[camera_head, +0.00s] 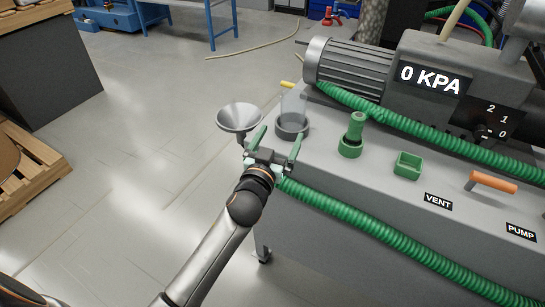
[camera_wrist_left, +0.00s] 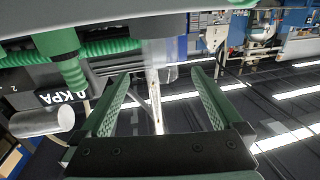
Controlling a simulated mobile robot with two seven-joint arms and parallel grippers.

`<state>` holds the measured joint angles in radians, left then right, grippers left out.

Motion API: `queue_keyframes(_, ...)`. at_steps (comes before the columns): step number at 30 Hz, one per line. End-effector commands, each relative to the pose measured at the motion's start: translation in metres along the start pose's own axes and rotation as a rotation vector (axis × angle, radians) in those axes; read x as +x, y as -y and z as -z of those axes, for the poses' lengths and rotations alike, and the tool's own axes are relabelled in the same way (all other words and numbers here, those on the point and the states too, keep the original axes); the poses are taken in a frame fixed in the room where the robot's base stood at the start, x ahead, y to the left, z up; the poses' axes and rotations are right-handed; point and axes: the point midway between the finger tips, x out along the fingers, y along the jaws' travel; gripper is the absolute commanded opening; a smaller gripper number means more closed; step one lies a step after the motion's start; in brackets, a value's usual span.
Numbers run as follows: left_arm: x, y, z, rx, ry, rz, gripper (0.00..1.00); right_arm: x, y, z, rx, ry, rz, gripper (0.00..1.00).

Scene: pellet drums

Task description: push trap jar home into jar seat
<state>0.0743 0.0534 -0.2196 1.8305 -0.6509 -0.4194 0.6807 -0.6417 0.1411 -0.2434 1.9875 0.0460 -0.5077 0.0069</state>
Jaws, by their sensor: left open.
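The trap jar (camera_head: 293,106) is a clear, see-through cylinder. It stands upright at the dark ring-shaped jar seat (camera_head: 292,129) on the left end of the grey bench; I cannot tell how deep it sits. In the left wrist view the jar (camera_wrist_left: 157,54) is a pale, hazy cylinder beyond the fingertips. My left gripper (camera_head: 280,136) is open and empty, with its green fingers spread just in front of the jar and seat. No contact with the jar is clear. The wrist view also shows the open fingers (camera_wrist_left: 159,76). My right gripper is not in view.
A metal funnel (camera_head: 240,118) is close left of the gripper. A green cylinder in a green holder (camera_head: 351,136), a green square cup (camera_head: 408,165) and an orange handle (camera_head: 492,183) are on the bench. A green hose (camera_head: 380,228) runs along the bench front. A motor (camera_head: 345,66) stands behind.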

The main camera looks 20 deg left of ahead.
Motion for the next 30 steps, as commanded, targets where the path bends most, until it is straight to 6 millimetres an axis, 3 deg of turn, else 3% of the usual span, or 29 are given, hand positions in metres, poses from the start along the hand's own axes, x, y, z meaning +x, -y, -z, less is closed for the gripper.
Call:
queue_keyframes(4, -0.008, 0.0, -0.017, 0.004, 0.037, -0.008, 1.0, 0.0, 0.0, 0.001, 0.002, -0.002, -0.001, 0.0)
queue_keyframes(8, -0.041, -0.004, -0.071, 0.019, 0.166, -0.042, 1.0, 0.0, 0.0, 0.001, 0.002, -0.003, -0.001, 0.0)
queue_keyframes(12, -0.109, -0.013, -0.15, 0.037, 0.376, -0.117, 1.0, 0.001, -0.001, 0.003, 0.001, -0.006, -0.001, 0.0)
queue_keyframes(15, -0.166, -0.021, -0.196, 0.043, 0.52, -0.183, 1.0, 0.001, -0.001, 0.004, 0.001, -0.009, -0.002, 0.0)
queue_keyframes(18, -0.216, -0.029, -0.226, 0.041, 0.63, -0.243, 1.0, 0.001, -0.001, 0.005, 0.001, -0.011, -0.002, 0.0)
queue_keyframes(21, -0.25, -0.034, -0.242, 0.036, 0.701, -0.286, 1.0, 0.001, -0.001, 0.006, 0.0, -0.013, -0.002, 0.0)
queue_keyframes(24, -0.267, -0.037, -0.249, 0.034, 0.735, -0.309, 1.0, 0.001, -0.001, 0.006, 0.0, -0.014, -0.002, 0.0)
queue_keyframes(30, -0.271, -0.038, -0.25, 0.032, 0.742, -0.315, 1.0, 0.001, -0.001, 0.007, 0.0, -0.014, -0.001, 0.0)
